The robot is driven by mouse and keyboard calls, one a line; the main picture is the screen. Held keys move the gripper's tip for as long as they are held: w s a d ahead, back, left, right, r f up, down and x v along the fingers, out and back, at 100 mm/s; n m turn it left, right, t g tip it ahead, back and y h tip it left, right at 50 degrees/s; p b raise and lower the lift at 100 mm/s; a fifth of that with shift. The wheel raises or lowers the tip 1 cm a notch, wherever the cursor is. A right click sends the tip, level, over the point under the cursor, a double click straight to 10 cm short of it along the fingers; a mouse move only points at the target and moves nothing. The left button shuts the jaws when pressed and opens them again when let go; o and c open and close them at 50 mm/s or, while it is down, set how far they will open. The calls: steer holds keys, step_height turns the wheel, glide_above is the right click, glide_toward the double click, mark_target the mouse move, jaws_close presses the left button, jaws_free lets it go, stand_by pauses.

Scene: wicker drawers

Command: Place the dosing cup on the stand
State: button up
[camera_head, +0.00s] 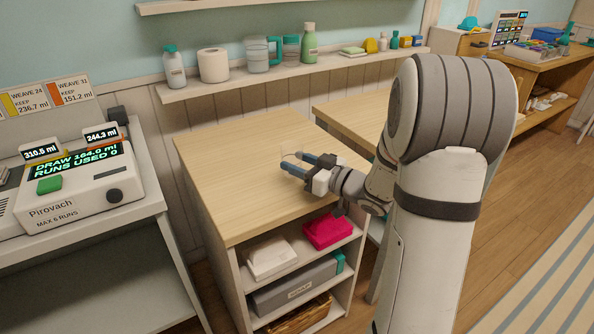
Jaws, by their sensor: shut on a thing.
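My gripper (293,162) is low over the wooden top of the shelf unit (225,175), with its fingers pointing left. It is shut on a faint, clear thing (290,150) at its fingertips, which looks like the dosing cup. Its outline is hard to make out, and I cannot tell whether it touches the top. No piece in view is plainly marked as the stand; the wooden-topped unit under my gripper may be it.
A white Pirovach machine (80,185) with a lit display stands on a grey table at left. Bottles, a paper roll (213,65) and a clear jug (257,55) line the wall shelf. The wooden top is otherwise clear.

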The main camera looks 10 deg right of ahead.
steer(key=shift+f, duration=0.8)
steer(key=shift+f, duration=0.15)
steer(key=o, duration=1)
steer(key=shift+o, duration=0.2)
steer(key=shift+s+r, duration=0.1)
steer(key=shift+r, duration=0.1)
steer(key=p+v, duration=0.1)
steer(key=v, duration=1.1)
